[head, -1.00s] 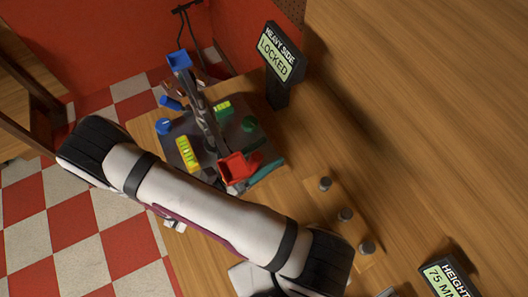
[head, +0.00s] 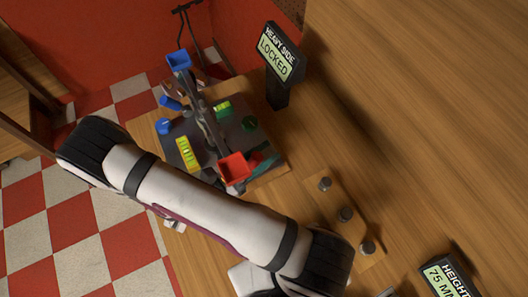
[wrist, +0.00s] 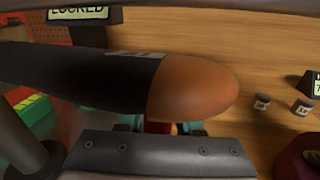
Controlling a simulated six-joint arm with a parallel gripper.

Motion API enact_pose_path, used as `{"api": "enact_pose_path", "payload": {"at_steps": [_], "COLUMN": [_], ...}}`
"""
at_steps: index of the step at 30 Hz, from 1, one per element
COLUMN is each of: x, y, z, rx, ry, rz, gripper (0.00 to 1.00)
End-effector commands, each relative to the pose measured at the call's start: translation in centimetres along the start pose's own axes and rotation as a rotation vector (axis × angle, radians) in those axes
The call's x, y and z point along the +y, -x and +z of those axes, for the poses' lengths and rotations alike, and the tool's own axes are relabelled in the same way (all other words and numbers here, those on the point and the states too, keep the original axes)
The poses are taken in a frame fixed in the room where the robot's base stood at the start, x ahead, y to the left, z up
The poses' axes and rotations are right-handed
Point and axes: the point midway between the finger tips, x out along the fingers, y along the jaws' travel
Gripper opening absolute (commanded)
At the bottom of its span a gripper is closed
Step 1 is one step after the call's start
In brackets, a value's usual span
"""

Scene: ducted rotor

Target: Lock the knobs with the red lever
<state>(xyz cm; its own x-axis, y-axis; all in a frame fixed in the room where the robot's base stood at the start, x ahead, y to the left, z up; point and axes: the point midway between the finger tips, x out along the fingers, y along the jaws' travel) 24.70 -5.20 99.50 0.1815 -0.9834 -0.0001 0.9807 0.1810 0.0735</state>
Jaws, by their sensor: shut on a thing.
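The balance device stands on a dark plate (head: 205,155) in the head view. A thin red piece (head: 257,158), seemingly the red lever, shows at the plate's near right corner beside a teal part. In the wrist view a small red patch (wrist: 158,127) sits between the teal fingertips of my gripper (wrist: 160,130), which is shut on it. A large dark body with a rounded orange-brown end (wrist: 195,88) covers most of the lever there.
A beam carries a blue pan (head: 179,60) and a red pan (head: 233,168), close to my arm. The sign (head: 279,54) reads "HEAVY SIDE LOCKED".

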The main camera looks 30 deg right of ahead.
Motion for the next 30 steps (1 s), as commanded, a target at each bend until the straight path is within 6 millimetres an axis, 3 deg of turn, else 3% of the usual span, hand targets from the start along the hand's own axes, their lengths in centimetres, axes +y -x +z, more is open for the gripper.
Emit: {"api": "enact_pose_path", "payload": {"at_steps": [18,30], "x": [-0.05,0.16], "y": [0.05,0.87], "z": [0.00,0.60], "rx": [-0.001,-0.131], "ry": [0.000,0.026], "rz": [-0.001,0.009], "gripper": [0.00,0.00]}}
